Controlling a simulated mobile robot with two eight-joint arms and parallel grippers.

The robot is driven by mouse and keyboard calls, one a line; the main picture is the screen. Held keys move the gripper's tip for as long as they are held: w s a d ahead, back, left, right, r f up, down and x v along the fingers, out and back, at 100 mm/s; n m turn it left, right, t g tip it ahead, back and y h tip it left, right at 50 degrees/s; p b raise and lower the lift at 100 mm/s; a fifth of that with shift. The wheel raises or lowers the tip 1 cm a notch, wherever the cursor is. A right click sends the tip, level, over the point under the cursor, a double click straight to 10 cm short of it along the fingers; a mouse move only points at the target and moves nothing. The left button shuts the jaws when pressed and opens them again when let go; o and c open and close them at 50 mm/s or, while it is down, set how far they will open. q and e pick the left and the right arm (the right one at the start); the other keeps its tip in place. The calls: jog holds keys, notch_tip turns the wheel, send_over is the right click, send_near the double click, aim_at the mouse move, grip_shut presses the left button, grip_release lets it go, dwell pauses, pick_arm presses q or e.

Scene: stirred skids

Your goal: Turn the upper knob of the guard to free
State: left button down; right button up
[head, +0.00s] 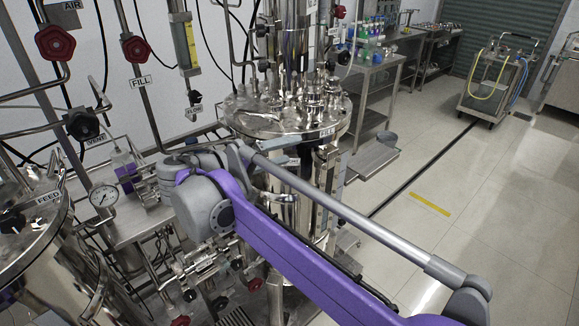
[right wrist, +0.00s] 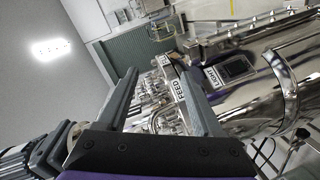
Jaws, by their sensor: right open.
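I cannot make out the guard or its upper knob for certain in either view. My right arm, purple and grey, crosses the head view from the lower right. Its gripper (head: 122,162) is small there, left of centre, below the black valve knob (head: 83,123) and above the steel bench. In the right wrist view the two grey fingers of my right gripper (right wrist: 157,69) stand wide apart with nothing held. My left gripper is in neither view.
Red handwheels marked AIR (head: 55,42) and FILL (head: 135,48) hang on pipes at upper left. A pressure gauge (head: 102,195) stands on the bench. A steel tank (head: 60,265) is at lower left. The tall vessel (head: 285,125) stands behind my arm.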

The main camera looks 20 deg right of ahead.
jog(key=shift+s+d+f+y, duration=0.15)
jog(key=shift+s+d+f, duration=0.1)
jog(key=shift+f, duration=0.15)
jog(key=shift+s+d+f+y, duration=0.15)
jog(key=shift+s+f, duration=0.1)
jog(key=shift+f, duration=0.15)
dwell(1.7)
